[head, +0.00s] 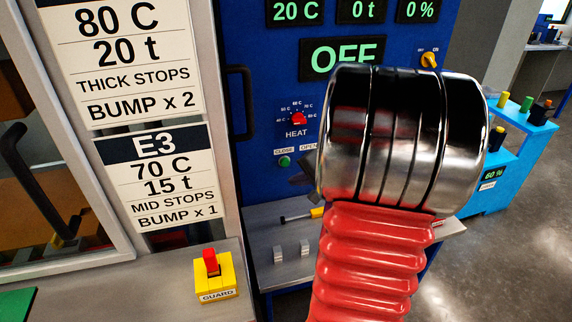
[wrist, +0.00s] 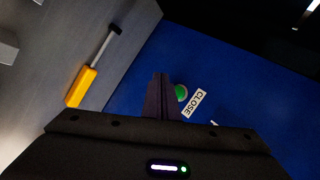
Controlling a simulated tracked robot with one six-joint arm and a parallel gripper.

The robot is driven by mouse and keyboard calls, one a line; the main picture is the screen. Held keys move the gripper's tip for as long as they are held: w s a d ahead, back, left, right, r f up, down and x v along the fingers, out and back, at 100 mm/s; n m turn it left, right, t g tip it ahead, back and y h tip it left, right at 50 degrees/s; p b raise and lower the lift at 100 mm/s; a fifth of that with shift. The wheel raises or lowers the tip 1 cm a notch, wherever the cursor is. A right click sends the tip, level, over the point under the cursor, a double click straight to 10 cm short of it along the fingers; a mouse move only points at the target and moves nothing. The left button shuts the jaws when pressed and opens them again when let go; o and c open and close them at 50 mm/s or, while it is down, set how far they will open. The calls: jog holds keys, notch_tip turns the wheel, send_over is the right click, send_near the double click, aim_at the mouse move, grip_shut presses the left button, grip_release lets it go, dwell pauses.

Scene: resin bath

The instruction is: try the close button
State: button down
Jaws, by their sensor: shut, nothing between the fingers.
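The close button is a small green button (head: 285,161) on the blue machine panel, under a white CLOSE label (head: 284,151). In the wrist view the green button (wrist: 181,92) shows just right of my fingertips, with its CLOSE label (wrist: 194,103) beside it. My gripper (wrist: 159,78) is shut and empty, pointing at the panel beside the button. I cannot tell whether the tips touch the panel. In the head view my arm's chrome wrist hides most of my gripper, and the open button is hidden below its OPEN label (head: 308,147).
The panel has a red HEAT knob (head: 298,119), a yellow switch (head: 429,60) and a display reading OFF (head: 342,57). A yellow-handled tool (head: 302,215) lies on the grey shelf below. A yellow GUARD box (head: 216,279) with a red switch stands left. A blue bench (head: 510,165) is right.

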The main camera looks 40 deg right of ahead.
aim_at(285, 162)
jog(key=w, duration=0.1)
jog(key=w+d, duration=0.1)
jog(key=w, duration=0.1)
jog(key=w+d, duration=0.1)
jog(key=shift+w+d, duration=0.2)
jog(key=shift+w, duration=0.05)
dwell(1.9)
jog(key=shift+w+d, duration=0.1)
jog(key=shift+w+d, duration=0.15)
jog(key=shift+w, duration=0.1)
jog(key=shift+w+d, duration=0.25)
jog(key=shift+w, duration=0.2)
dwell(1.1)
jog(key=shift+s, duration=0.1)
jog(key=shift+s+a, duration=0.5)
jog(key=shift+s, duration=0.2)
dwell(0.3)
